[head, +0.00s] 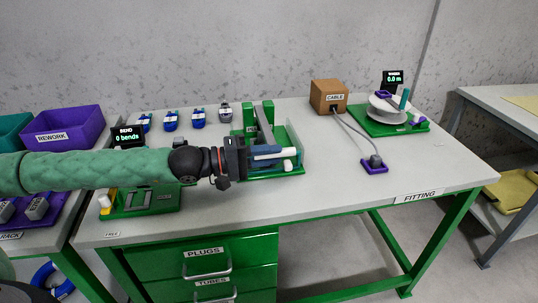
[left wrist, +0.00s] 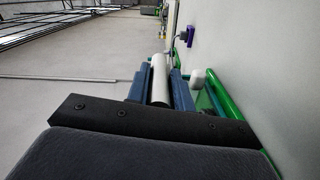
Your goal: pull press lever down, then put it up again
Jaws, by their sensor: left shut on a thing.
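The green press (head: 293,138) stands on the bench in the head view, with an upright green frame and a grey part at its back. My left gripper (head: 283,154) reaches across its front from the left. In the left wrist view, the blue fingers (left wrist: 160,88) are shut on a white cylindrical bar (left wrist: 159,78), which looks like the lever's handle. A second white rounded end (head: 289,165) shows just below the fingers, and in the left wrist view it is a white knob (left wrist: 197,77) beside them. My gripper and arm hide part of the press. My right gripper is not in view.
A bend fixture (head: 150,200) lies below my left arm. A cardboard cable box (head: 328,95), a purple socket block (head: 375,166) and a white reel (head: 386,108) are to the right. The front right bench top is clear.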

